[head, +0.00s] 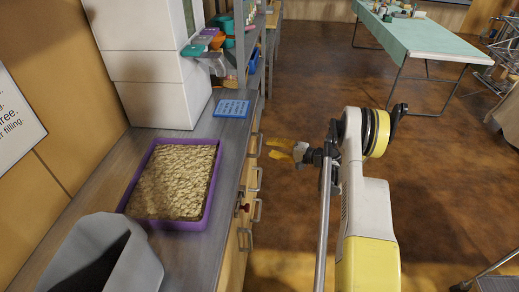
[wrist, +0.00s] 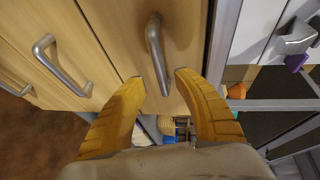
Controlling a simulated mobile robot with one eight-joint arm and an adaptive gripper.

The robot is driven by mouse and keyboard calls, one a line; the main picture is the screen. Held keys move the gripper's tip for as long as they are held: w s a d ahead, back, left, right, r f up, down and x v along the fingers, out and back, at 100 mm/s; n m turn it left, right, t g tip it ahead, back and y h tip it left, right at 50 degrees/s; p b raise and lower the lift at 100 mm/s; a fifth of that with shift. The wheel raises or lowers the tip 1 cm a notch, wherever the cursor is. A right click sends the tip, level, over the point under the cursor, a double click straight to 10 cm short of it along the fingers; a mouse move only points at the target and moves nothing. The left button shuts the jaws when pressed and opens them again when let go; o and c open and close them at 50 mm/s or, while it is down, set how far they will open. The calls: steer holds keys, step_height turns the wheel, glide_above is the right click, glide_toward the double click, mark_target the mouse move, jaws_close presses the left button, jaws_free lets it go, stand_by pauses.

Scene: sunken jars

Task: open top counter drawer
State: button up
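The wooden counter drawer fronts (head: 250,165) line the aisle side of the counter and carry several metal bar handles. My gripper (head: 268,148) has yellow fingers and faces the farther drawer fronts from the aisle. In the wrist view, my gripper (wrist: 160,76) is open, with one finger on each side of a metal handle (wrist: 156,50) on a wooden drawer front (wrist: 187,30). No finger visibly touches the handle, and the remaining depth between them is hard to tell. This drawer looks shut. A second handle (wrist: 60,66) is on the front to the left.
On the counter are a purple tray (head: 212,190) of tan material, a grey bin (head: 140,262), a blue card (head: 232,108) and a white cabinet (head: 150,70). A metal shelf post (wrist: 222,45) stands just right of the handle. The brown floor (head: 300,75) beyond is clear.

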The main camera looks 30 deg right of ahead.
mark_target(260, 143)
steer(key=b+x, duration=0.1)
steer(key=x, duration=0.4)
steer(key=shift+w+a+f+b, duration=0.1)
steer(key=shift+w+a+b, duration=0.1)
steer(key=shift+w+b, duration=0.15)
jaws_close()
